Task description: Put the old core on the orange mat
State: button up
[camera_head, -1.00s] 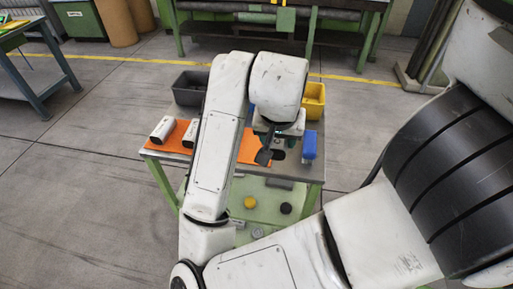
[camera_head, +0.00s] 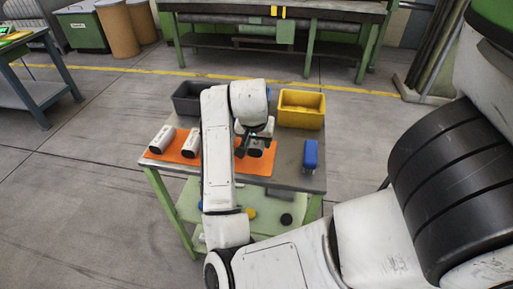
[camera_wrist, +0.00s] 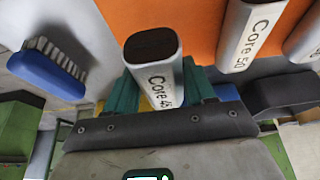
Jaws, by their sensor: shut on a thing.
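My gripper (camera_head: 256,136) is over the right part of the orange mat (camera_head: 258,167). In the wrist view its green fingers (camera_wrist: 162,92) are shut on a white core with a dark end, labelled "Core 45" (camera_wrist: 157,75). I cannot tell whether this core touches the mat. Two other white cores, left (camera_head: 162,138) and right (camera_head: 191,143), lie on the mat's left part. The wrist view shows one of them labelled "Core 50" (camera_wrist: 246,35). The mat also shows there (camera_wrist: 190,22). My arm hides the mat's middle in the head view.
A yellow bin (camera_head: 301,108) and a dark grey bin (camera_head: 187,103) stand at the back. A yellow item (camera_head: 249,213) and a black round item (camera_head: 286,219) are on the lower shelf.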

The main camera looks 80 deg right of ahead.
jog(key=shift+w+d+f, duration=0.1)
jog(key=shift+d+f, duration=0.05)
jog(key=shift+f, duration=0.05)
jog(key=shift+d+f, duration=0.1)
jog(key=shift+f, duration=1.55)
jog(key=shift+f+b, duration=0.1)
jog(key=shift+b, duration=0.2)
jog(key=shift+f+b, duration=0.4)
jog(key=shift+f, duration=0.25)
jog(key=o, duration=1.3)
jog(key=shift+f, duration=0.15)
jog(key=shift+o, duration=0.2)
jog(key=shift+r, duration=0.35)
jog(key=p+v, duration=0.2)
jog(key=v, duration=1.1)
jog(key=shift+d, duration=0.2)
